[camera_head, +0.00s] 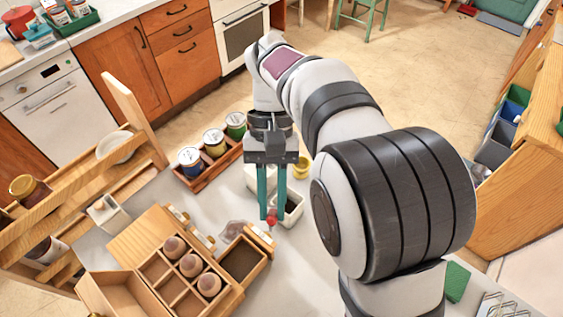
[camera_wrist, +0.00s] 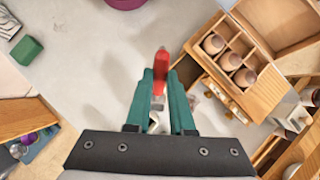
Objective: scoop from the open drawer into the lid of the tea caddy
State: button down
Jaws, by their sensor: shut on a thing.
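My gripper (camera_head: 271,212) points down over the grey worktop, its two teal fingers shut on a small red-ended thing (camera_head: 271,219). The red end also shows between the fingertips in the wrist view (camera_wrist: 161,65); I cannot tell whether this is the scoop. A small open wooden drawer (camera_head: 243,258) with a dark inside lies just left of and below the fingertips in the head view. A white open container (camera_head: 291,211) stands just right of the fingers, partly hidden by them. I cannot make out which thing is the tea caddy or its lid.
A wooden box (camera_head: 190,268) with several round brown things in compartments stands at lower left. A tray of tins (camera_head: 207,161) lies behind it. A yellow tin (camera_head: 301,167) stands behind the fingers. A green block (camera_wrist: 26,50) lies across clear worktop in the wrist view.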

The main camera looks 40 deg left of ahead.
jog(key=s+d+f+n+t+y, duration=0.3)
jog(key=s+d+f+n+t, duration=0.15)
jog(key=s+n, duration=0.45)
jog(key=a+f+n+h, duration=0.1)
jog(key=a+f+h, duration=0.5)
jog(key=f, duration=0.1)
jog(key=w+d+r+y, duration=0.1)
jog(key=d+r+y, duration=0.3)
jog(key=d+y, duration=0.3)
jog(key=y, duration=0.3)
jog(key=shift+r, duration=0.3)
dwell(0.8)
jog(key=shift+d+t, duration=0.1)
jog(key=shift+t, duration=0.15)
